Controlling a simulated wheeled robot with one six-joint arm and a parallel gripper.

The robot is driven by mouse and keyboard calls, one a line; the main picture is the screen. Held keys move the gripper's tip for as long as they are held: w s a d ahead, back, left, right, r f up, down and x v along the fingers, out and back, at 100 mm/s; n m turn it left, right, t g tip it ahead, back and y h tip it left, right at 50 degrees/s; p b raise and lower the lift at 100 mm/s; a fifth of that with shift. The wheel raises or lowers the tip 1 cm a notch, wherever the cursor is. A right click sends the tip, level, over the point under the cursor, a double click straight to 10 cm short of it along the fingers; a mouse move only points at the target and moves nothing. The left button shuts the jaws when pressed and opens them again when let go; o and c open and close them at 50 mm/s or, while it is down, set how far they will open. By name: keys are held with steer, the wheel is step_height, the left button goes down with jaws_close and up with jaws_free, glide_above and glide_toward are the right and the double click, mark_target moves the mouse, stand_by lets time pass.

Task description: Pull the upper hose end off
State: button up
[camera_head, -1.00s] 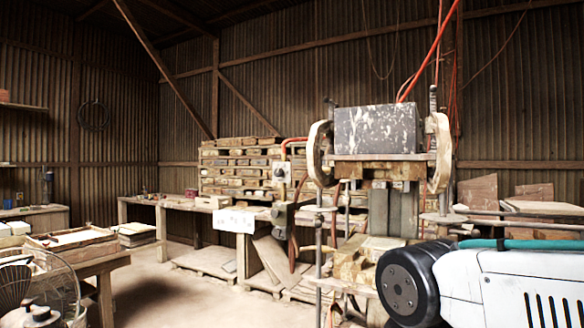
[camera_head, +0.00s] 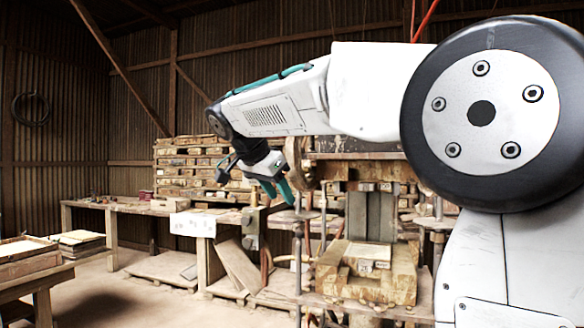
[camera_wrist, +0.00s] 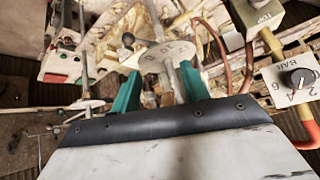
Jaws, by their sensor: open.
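My gripper (camera_head: 275,192) hangs in front of the press's left side in the head view. Its two teal fingers are apart, and in the wrist view my gripper (camera_wrist: 160,88) has a pale lettered disc (camera_wrist: 170,55) showing between and beyond the fingers. I cannot tell whether they touch it. To the right in the wrist view is a box with a black knob marked BAR (camera_wrist: 298,78). A brown hose (camera_wrist: 247,72) curves nearby. I cannot tell which end is the upper one.
The press (camera_head: 370,268) stands right of my gripper, partly behind my arm. A workbench (camera_head: 118,205) runs to the left, with stacked wooden pieces (camera_head: 185,160) behind. A second box with a yellow pipe (camera_wrist: 258,14) sits at the wrist view's top. Open floor lies at left.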

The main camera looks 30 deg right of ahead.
steer(key=w+d+r+m+h, duration=0.2)
steer(key=w+d+r+m, duration=0.25)
steer(key=w+m, duration=0.2)
steer(key=w+d+r+m+h, duration=0.2)
steer(key=w+d+r+m, duration=0.1)
steer(key=w+r+m, duration=0.4)
steer(key=d+f+m, duration=0.1)
steer(key=d+f, duration=0.5)
steer(key=shift+m, duration=0.25)
